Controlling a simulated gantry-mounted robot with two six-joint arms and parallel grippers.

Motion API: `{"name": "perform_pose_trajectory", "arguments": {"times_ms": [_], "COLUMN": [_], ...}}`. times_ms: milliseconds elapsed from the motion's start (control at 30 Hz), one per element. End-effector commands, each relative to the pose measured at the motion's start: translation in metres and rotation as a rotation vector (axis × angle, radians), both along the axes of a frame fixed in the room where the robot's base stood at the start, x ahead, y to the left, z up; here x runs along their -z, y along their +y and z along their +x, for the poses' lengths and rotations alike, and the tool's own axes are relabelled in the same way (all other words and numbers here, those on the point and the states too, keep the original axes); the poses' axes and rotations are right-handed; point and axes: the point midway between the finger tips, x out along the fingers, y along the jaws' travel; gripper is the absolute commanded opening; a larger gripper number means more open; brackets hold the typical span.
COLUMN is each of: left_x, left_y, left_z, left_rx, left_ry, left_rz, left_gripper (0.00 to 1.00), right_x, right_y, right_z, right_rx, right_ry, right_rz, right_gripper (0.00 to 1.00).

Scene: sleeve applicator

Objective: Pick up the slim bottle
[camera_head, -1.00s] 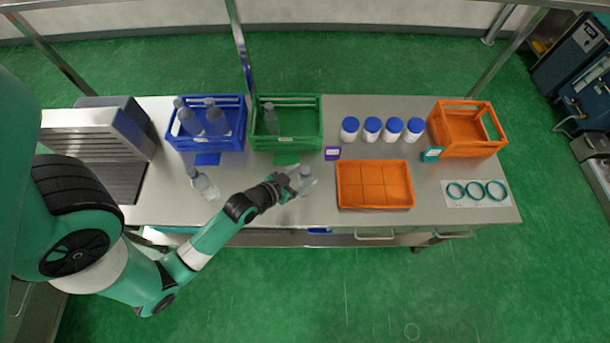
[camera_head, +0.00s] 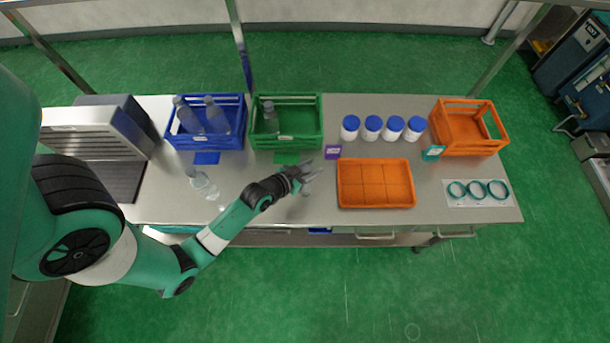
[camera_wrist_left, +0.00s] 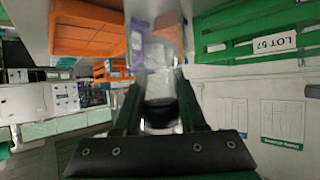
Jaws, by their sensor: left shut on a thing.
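My left gripper (camera_head: 304,174) is over the steel table, just in front of the green crate (camera_head: 288,143) and left of the orange tray. It is shut on a clear, greyish slim bottle (camera_wrist_left: 159,86), which the left wrist view shows between the two fingers. In the head view the held bottle is small and partly hidden by the fingers. Another clear bottle (camera_head: 203,184) is on the table to the left. More bottles are in the blue crate (camera_head: 205,146), and one bottle (camera_head: 270,120) is in the green crate. My right gripper is not in view.
A divided orange tray (camera_head: 375,205) lies right of the gripper. Several blue-capped white jars (camera_head: 372,129) stand behind it. An orange crate (camera_head: 468,148) and a card with teal rings (camera_head: 478,201) are at the right. A purple label (camera_head: 332,152) stands close to the hand.

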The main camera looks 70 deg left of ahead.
Motion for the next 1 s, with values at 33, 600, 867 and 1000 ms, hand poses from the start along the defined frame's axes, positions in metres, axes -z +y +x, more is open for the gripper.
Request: {"name": "perform_pose_trajectory", "arguments": {"times_ms": [33,600,867,1000], "left_x": [0.0,0.0001,0.0,0.0001], "left_y": [-0.0001,-0.0001,-0.0001,-0.0001], "left_z": [-0.0001,-0.0002,-0.0002,-0.0002], "left_rx": [0.0,0.0,0.0,0.0], "left_ry": [0.0,0.0,0.0,0.0], "left_rz": [0.0,0.0,0.0,0.0], "left_gripper": [0.14,0.0,0.0,0.0], "right_x": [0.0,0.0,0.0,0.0], "right_y": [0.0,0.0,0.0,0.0], "right_z": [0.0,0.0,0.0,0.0], "right_rx": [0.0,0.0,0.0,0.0], "right_ry": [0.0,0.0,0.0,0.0], "right_rz": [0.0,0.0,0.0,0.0], "right_gripper": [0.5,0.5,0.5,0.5]}}
